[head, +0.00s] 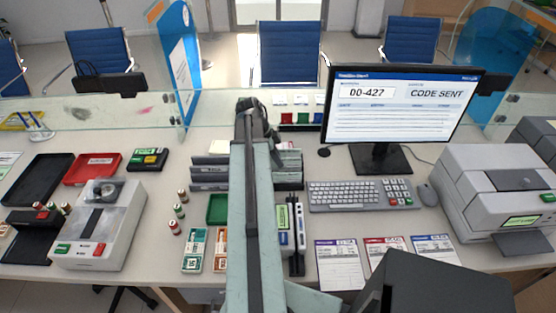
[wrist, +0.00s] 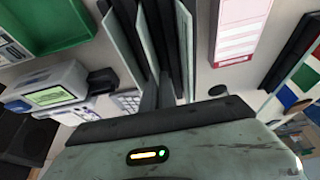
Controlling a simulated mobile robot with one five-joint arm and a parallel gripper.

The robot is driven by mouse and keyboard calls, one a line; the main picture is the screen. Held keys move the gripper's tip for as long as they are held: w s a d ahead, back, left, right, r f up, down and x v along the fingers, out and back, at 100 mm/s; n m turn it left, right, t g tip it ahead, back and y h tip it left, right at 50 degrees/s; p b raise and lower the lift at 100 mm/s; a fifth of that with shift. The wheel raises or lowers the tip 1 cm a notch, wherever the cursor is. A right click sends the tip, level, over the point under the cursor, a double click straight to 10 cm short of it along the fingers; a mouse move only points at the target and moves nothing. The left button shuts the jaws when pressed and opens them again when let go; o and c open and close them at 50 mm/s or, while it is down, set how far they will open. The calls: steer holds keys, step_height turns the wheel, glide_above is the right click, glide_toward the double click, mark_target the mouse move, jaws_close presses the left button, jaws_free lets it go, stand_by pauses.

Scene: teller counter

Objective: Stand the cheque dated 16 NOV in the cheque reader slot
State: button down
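Three printed slips lie flat at the front of the counter: purple-headed (head: 340,265), red-headed (head: 386,252) and blue-headed (head: 436,249). Their small print is unreadable, and I cannot pick out a 16 NOV date. A narrow white upright device with a dark slot (head: 299,228) stands left of them; it may be the cheque reader. My gripper (head: 252,122) is raised at the far end of my arm, above the back of the counter, away from the slips. I see nothing held.
Dark upright dividers (wrist: 155,45) stand close ahead in the wrist view. A monitor (head: 400,110), keyboard (head: 350,195) and grey printer (head: 490,190) fill the right. A glass screen (head: 90,115) runs along the back. Trays and a grey machine (head: 98,225) crowd the left.

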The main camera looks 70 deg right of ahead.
steer(key=shift+r+p, duration=4.95)
steer(key=shift+r, duration=0.2)
steer(key=shift+f, duration=0.1)
